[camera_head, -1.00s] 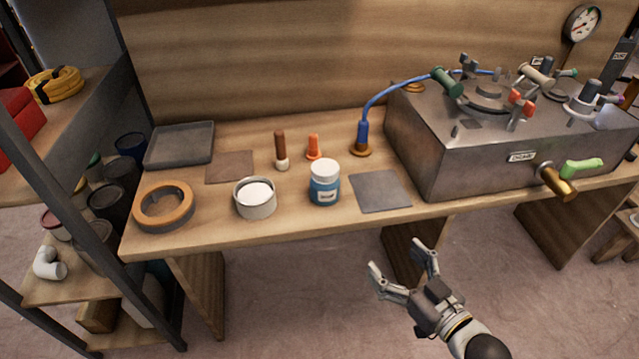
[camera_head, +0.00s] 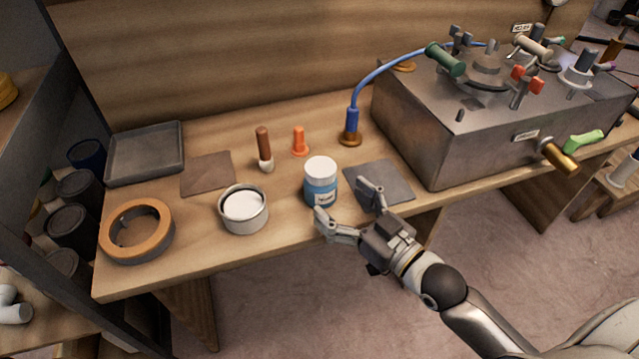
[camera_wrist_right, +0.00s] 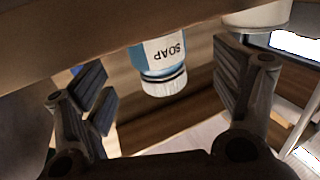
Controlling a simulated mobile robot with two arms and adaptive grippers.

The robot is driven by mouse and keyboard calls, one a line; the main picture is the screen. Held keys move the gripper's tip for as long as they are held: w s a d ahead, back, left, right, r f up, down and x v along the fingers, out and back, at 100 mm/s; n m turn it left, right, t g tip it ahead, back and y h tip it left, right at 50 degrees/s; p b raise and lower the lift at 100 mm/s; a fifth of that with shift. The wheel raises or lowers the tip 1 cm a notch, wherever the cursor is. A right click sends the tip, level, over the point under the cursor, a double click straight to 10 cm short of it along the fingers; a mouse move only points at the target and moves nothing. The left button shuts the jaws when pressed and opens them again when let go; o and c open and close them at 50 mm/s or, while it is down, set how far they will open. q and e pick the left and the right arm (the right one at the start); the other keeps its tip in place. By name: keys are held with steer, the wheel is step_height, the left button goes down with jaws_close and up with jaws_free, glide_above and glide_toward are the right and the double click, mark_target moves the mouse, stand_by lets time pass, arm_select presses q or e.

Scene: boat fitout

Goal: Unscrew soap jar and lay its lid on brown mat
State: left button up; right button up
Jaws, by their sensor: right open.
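The soap jar (camera_head: 321,184) is blue with a white lid (camera_head: 320,168) on top and stands upright on the bench. The right wrist view shows the jar upside down in the picture, with its SOAP label (camera_wrist_right: 164,50) and ribbed lid (camera_wrist_right: 163,84). The brown mat (camera_head: 208,174) lies flat and bare at the left of the bench. My right gripper (camera_head: 345,205) is open and empty at the bench's front edge, close in front of the jar, with its fingers apart and not around it. My left gripper is not in view.
A white-filled tin (camera_head: 244,209) stands left of the jar, and a grey mat (camera_head: 379,185) lies right of it. A brown-handled tool (camera_head: 264,148) and an orange cone-shaped piece (camera_head: 300,141) stand behind. A tape roll (camera_head: 136,231), grey tray (camera_head: 146,151) and large metal box (camera_head: 470,140) flank them.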

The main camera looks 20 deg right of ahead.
mark_target(330, 186)
steer(key=shift+x, duration=1.05)
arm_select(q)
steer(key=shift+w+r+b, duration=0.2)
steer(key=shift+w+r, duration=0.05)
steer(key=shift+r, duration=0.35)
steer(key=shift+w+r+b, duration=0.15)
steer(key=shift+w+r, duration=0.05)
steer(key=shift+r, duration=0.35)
arm_select(e)
steer(key=shift+x, duration=2.35)
steer(key=shift+d+f, duration=0.15)
steer(key=c, duration=1.3)
